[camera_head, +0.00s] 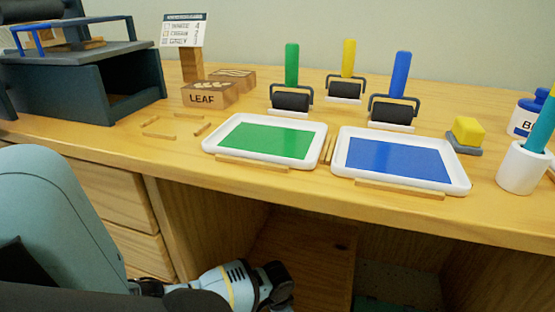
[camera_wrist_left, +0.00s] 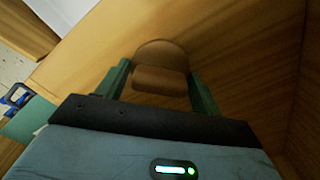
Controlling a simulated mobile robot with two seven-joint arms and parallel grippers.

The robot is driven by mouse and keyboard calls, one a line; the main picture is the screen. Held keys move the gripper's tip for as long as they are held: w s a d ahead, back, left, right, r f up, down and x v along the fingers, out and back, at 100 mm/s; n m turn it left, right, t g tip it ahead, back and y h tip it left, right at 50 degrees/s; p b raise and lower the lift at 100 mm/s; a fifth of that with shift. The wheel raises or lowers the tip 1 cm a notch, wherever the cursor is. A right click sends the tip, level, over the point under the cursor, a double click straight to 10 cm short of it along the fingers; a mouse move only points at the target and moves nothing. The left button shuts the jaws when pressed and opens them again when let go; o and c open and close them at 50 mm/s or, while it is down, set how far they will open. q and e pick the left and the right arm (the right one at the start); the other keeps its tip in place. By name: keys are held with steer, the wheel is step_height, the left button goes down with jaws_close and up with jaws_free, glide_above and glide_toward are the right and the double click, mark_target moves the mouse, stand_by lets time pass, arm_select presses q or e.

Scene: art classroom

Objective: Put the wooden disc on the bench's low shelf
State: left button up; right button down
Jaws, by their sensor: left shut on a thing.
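The wooden disc (camera_wrist_left: 160,58) is brown and sits between the two green fingers of my left gripper (camera_wrist_left: 160,82) in the left wrist view. The fingers are shut on it. Wood lies behind and around it; I cannot tell whether the disc touches the wood. In the head view my left arm reaches into the open space under the bench (camera_head: 300,200), in front of a wooden board (camera_head: 305,250) that looks like the low shelf. The disc and the fingertips are hidden in that view. My right gripper is not in view.
Drawers (camera_head: 105,190) stand left of the open space. On the benchtop are a green paint tray (camera_head: 212,142), a blue paint tray (camera_head: 345,172), several rollers, a LEAF block (camera_head: 210,96), a dark press (camera_head: 90,85) and a white cup (camera_head: 522,168).

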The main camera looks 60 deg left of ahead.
arm_select(q)
steer(key=shift+f, duration=0.15)
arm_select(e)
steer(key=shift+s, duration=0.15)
arm_select(q)
steer(key=o, duration=1)
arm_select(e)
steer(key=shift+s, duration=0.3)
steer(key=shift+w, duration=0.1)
arm_select(q)
step_height(320, 180, up, 11)
steer(key=p, duration=0.5)
steer(key=shift+f, duration=0.1)
steer(key=shift+r+p, duration=0.55)
steer(key=shift+r, duration=0.15)
steer(key=shift+o, duration=1.4)
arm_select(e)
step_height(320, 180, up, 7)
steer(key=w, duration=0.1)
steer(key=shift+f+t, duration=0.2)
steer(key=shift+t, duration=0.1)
